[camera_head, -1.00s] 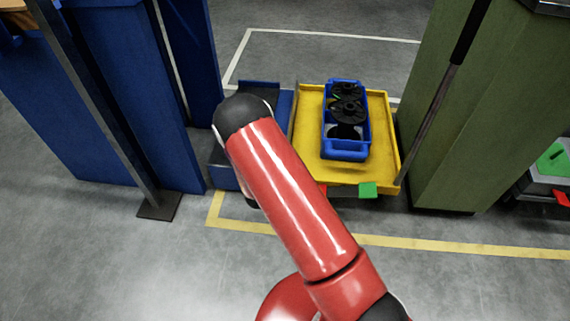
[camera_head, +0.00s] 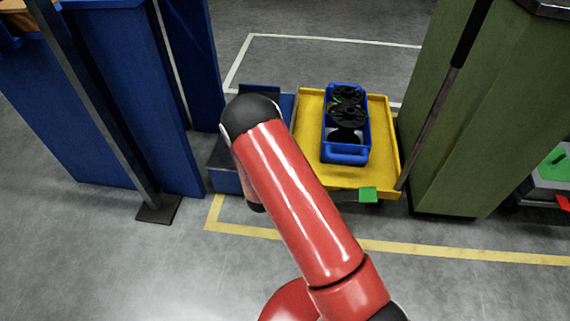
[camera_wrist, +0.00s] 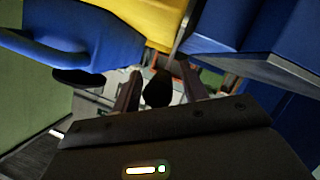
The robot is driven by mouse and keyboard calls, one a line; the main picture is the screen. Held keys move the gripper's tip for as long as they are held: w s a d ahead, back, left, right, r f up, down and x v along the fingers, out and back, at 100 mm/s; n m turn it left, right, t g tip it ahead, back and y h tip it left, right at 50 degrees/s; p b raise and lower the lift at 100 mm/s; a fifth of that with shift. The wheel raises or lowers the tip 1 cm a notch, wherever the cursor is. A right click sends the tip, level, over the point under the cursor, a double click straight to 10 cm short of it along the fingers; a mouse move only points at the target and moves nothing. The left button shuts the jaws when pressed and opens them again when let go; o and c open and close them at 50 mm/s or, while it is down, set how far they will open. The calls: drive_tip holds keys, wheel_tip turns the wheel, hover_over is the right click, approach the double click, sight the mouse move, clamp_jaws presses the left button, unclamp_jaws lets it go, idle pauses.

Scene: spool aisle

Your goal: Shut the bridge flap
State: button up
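A yellow, low-rimmed platform (camera_head: 385,150) lies between the blue and green cabinets, with a green tab (camera_head: 368,195) on its front edge. It appears to be the bridge flap, though I cannot tell its hinge or angle. A blue bin (camera_head: 346,156) with black spools (camera_head: 347,112) rests on it. In the wrist view the yellow surface (camera_wrist: 155,18) and bin (camera_wrist: 90,38) are close above my gripper (camera_wrist: 160,88). Its two fingers are apart, and a dark rounded thing (camera_wrist: 157,90) shows between them, apparently not gripped. My arm hides the gripper in the head view.
A dark blue low unit (camera_head: 225,178) stands left of the platform, partly behind my arm. A blue cabinet (camera_head: 125,110) and dark post (camera_head: 100,115) are at left, a green cabinet (camera_head: 480,130) at right. The floor in front has a yellow line (camera_head: 450,250) and is otherwise clear.

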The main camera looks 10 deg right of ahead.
drive_tip(key=shift+s+a, duration=0.1)
drive_tip(key=v, duration=0.7)
drive_tip(key=shift+s, duration=0.25)
drive_tip(key=shift+a+r, duration=0.1)
drive_tip(key=shift+a, duration=0.05)
